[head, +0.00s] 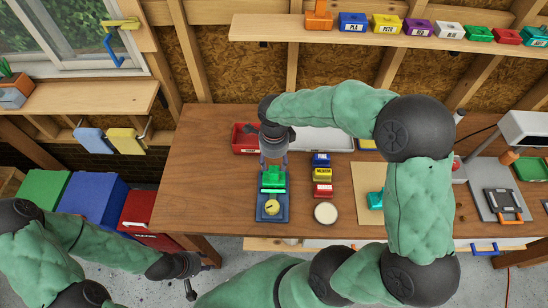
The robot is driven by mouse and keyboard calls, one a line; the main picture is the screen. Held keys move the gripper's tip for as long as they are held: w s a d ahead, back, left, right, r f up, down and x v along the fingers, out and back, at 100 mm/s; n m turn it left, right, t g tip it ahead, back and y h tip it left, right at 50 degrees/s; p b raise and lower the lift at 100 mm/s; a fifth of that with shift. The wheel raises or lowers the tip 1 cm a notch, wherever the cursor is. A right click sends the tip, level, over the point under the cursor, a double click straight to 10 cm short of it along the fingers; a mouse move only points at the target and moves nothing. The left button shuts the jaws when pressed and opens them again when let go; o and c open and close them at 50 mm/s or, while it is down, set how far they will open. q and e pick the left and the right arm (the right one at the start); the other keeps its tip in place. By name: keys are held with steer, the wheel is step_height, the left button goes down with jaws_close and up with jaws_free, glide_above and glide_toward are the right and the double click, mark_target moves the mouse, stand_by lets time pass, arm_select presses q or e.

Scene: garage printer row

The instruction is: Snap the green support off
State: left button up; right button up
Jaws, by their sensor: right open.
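A green block-like part (273,178), which looks like the support, sits at the back of a blue fixture (264,216) on the wooden table. A round yellow piece (272,207) lies on the front of the fixture. My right gripper (274,162) points down just behind and over the green part. Its fingers are small and partly hidden by its wrist, and it seems to hold nothing; I cannot tell whether it touches the green part. My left gripper (197,279) hangs low by the table's front left, its fingers apart and empty.
Blue, yellow and red labelled blocks (322,175) stand right of the fixture, with a round pale disc (326,213) in front. A red bin (245,138) and a pale tray (324,139) are behind. The table's left part is clear.

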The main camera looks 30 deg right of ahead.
mark_target(274, 170)
step_height(274, 170, down, 7)
steer(key=b, duration=0.3)
steer(key=shift+r, duration=0.1)
jaws_close()
jaws_free()
